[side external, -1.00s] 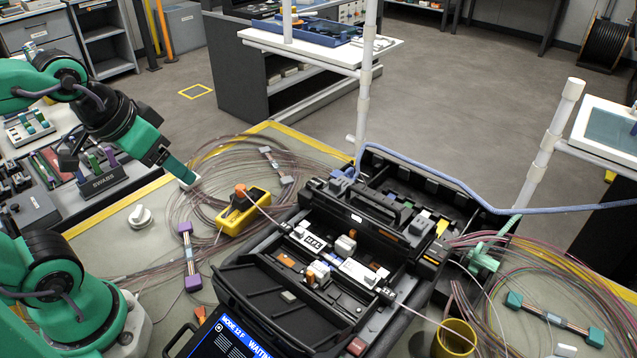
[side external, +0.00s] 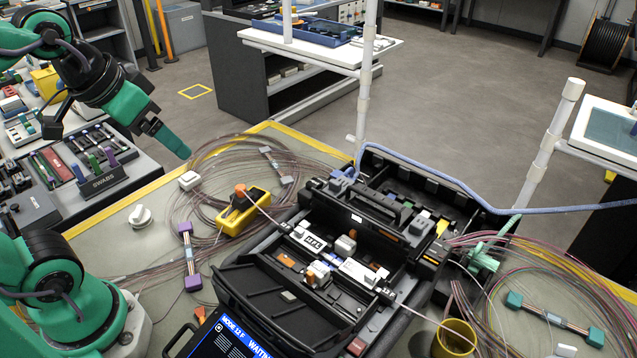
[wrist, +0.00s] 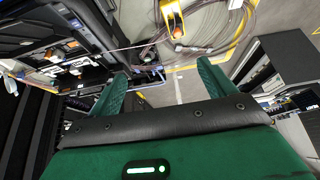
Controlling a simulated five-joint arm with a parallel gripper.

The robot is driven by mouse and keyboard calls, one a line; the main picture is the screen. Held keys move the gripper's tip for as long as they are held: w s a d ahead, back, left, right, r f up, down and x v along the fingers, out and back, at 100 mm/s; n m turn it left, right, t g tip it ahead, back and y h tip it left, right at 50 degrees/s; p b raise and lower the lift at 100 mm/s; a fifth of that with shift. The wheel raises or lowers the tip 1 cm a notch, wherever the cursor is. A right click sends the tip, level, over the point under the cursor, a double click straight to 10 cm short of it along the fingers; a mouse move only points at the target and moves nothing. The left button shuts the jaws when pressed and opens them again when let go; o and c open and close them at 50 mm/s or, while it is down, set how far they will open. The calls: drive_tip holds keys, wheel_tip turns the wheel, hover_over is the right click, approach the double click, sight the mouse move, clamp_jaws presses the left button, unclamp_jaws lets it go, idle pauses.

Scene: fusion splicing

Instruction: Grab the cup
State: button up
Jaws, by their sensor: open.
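A yellow cup (side external: 454,341) stands at the bottom edge of the side view, right of the black splicer case. Its lower part is cut off by the picture edge. My gripper (side external: 182,150) is on the left side of the side view, above the far left part of the bench and well away from the cup. In the wrist view my gripper (wrist: 164,76) shows two green fingers spread apart with nothing between them. I cannot make out the cup in the wrist view.
The open splicer case (side external: 300,325) fills the middle, between my gripper and the cup. A yellow meter (side external: 243,212), a small white block (side external: 189,180) and a white knob (side external: 140,216) sit on the left. A coiled cable bundle (side external: 590,290) lies at the right.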

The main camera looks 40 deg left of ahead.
drive_tip(key=w+d+r+m+g+h, duration=0.1)
drive_tip(key=w+d+r+m+g, duration=0.1)
drive_tip(key=w+d+r, duration=0.9)
drive_tip(key=w+d, duration=0.7)
drive_tip(key=m+g+y, duration=0.1)
drive_tip(key=m+g, duration=0.3)
hover_over(453, 344)
drive_tip(key=s, duration=0.2)
wheel_tip(453, 344, down, 11)
wheel_tip(453, 344, down, 30)
drive_tip(key=shift+w+r, duration=0.1)
drive_tip(key=shift+r, duration=0.15)
idle(0.4)
idle(0.3)
drive_tip(key=c, duration=1.1)
drive_tip(key=shift+c, duration=0.2)
